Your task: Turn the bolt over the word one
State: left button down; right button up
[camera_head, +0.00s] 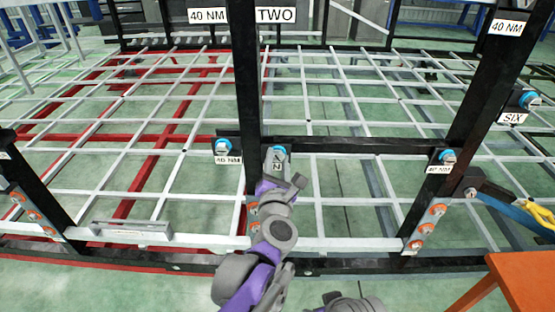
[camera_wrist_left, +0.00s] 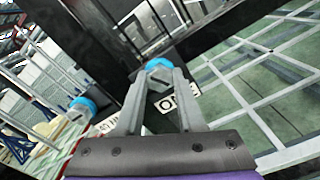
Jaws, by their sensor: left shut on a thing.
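The bolt over the word ONE, with a blue ring, shows in the head view (camera_head: 279,150) on the black crossbar, right of the middle post. In the left wrist view the bolt (camera_wrist_left: 158,63) sits between the two fingertips. My left gripper (camera_head: 276,163) reaches up to it from below, and its fingers (camera_wrist_left: 156,76) are shut on the bolt. The white ONE label (camera_wrist_left: 183,103) is partly hidden behind a finger.
Another blue-ringed bolt (camera_head: 222,146) sits left of the post over a 40 NM label (camera_head: 228,160). One more (camera_head: 447,156) is at the right. The black post (camera_head: 246,70) rises close beside my gripper. An orange table (camera_head: 525,280) stands at the lower right.

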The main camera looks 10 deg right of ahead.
pick_arm(q)
jog(key=m, duration=0.4)
jog(key=shift+s+f+m, duration=0.1)
jog(key=shift+m, duration=0.2)
jog(key=m, duration=0.5)
jog(key=shift+m, duration=0.3)
jog(key=m, duration=0.4)
jog(key=shift+m+b, duration=0.3)
jog(key=shift+b, duration=0.1)
jog(key=m, duration=0.9)
jog(key=shift+b, duration=0.35)
jog(key=m, duration=0.3)
jog(key=shift+m, duration=0.3)
jog(key=m, duration=0.4)
jog(key=shift+m+b, duration=0.35)
jog(key=shift+m, duration=1.85)
